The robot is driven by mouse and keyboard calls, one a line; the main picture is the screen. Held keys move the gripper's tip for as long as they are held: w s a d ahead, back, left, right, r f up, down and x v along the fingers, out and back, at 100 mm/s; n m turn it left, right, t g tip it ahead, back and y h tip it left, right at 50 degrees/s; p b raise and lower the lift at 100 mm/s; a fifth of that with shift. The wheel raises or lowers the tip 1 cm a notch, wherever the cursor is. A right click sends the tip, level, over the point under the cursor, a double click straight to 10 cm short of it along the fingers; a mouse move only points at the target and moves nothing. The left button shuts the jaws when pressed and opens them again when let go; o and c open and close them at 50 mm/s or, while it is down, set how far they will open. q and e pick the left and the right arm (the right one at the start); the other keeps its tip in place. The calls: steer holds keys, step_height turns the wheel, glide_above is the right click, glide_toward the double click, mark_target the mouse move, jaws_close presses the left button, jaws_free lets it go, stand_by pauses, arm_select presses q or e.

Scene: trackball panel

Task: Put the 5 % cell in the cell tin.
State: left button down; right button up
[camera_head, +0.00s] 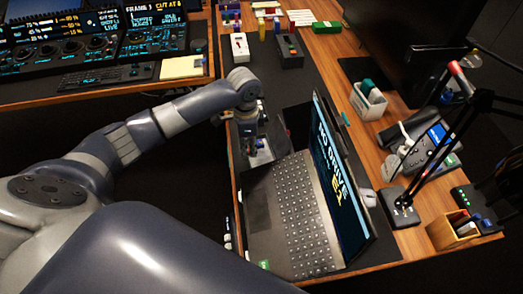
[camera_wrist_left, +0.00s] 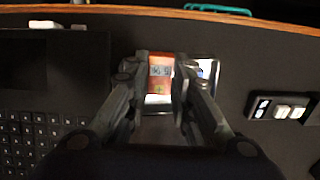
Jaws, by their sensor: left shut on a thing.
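My left gripper (camera_head: 252,148) is low over the desk, just beyond the laptop's keyboard end. In the left wrist view the two fingers (camera_wrist_left: 163,78) are shut on an orange-red cell (camera_wrist_left: 159,74) whose printed label appears to read 5 %. The cell is directly over or in a small pale, metallic-rimmed container (camera_wrist_left: 207,68), which may be the cell tin. I cannot tell whether the cell touches its bottom. The fingers hide much of the container. My right gripper is not in view.
An open laptop (camera_head: 301,215) stands close on the near side. A dark holder with white blocks (camera_wrist_left: 282,109) lies right of the fingers in the wrist view. The wooden desk edge (camera_wrist_left: 230,17) runs along the top there. A lamp (camera_head: 402,203) stands at the right.

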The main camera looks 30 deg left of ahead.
mark_target(261, 160)
arm_select(q)
steer(key=d, duration=0.1)
steer(key=w+d, duration=0.1)
steer(key=shift+w+d+f, duration=0.1)
steer(key=shift+w+d, duration=0.15)
steer(key=shift+d, duration=0.05)
steer(key=f, duration=0.1)
steer(key=d+f, duration=0.1)
steer(key=shift+w+f+p, duration=0.2)
steer(key=shift+f+p, duration=0.15)
steer(key=shift+p, duration=0.05)
steer(key=shift+f, duration=0.5)
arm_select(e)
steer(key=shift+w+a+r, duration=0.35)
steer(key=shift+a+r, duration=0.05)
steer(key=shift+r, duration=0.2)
arm_select(q)
steer(key=c, duration=1.7)
jaws_free()
steer(key=shift+f, duration=0.1)
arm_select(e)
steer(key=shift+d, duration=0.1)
arm_select(q)
steer(key=shift+r, duration=0.2)
step_height(261, 160, up, 12)
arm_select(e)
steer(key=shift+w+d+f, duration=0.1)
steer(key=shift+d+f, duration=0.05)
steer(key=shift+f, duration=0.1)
